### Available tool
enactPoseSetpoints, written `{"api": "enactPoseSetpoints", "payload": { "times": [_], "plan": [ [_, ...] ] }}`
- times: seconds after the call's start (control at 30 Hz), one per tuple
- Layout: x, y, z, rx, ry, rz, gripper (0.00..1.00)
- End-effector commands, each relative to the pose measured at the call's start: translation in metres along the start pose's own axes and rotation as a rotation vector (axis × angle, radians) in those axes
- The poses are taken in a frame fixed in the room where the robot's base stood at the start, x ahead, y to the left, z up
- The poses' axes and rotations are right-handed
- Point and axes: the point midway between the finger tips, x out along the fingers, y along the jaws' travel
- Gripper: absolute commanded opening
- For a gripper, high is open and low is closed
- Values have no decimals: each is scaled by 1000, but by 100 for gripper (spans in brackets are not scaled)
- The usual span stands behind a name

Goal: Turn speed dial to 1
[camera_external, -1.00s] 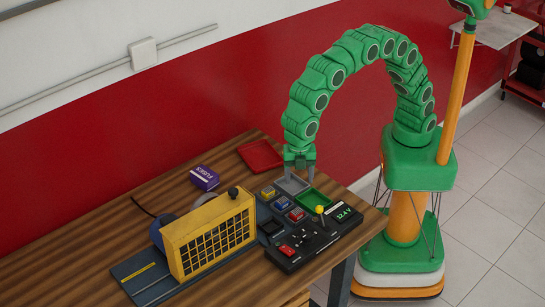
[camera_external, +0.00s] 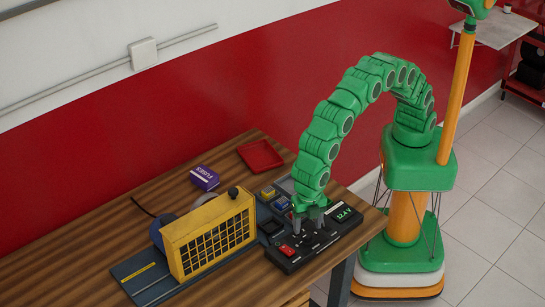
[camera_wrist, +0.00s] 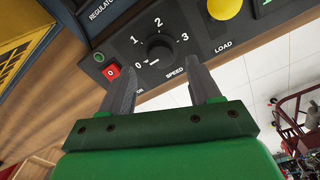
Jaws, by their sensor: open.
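The speed dial (camera_wrist: 159,48) is a round black knob on a black control panel (camera_wrist: 205,46), with 0, 1, 2 and 3 printed around it and SPEED below. Its pale mark points down-left toward the 0. My gripper (camera_wrist: 160,66) is open, its two grey fingers apart on either side of the dial's lower area; I cannot tell whether they touch anything. In the external view my gripper (camera_external: 307,229) points down over the panel (camera_external: 291,264). The dial is hard to make out there among the fingers.
A red rocker switch (camera_wrist: 112,72) sits left of the dial, and a yellow load knob (camera_wrist: 225,8) sits to its right. A voltage display (camera_external: 344,214) reads 12.4 V. A yellow grille housing (camera_external: 211,235), purple fuse box (camera_external: 205,178) and red tray (camera_external: 260,156) stand on the table.

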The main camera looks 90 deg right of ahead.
Motion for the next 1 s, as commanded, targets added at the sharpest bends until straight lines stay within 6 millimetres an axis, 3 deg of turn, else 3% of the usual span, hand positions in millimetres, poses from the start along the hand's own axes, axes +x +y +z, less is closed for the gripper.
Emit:
{"api": "enactPoseSetpoints", "payload": {
  "times": [0.23,0.6,0.93,1.0],
  "plan": [
    [33,0,1,1,-1,-2,62],
    [40,0,1,1,-1,-1,61],
    [40,0,1,1,-1,-1,10],
    [40,0,1,1,-1,-1,7]
  ]
}}
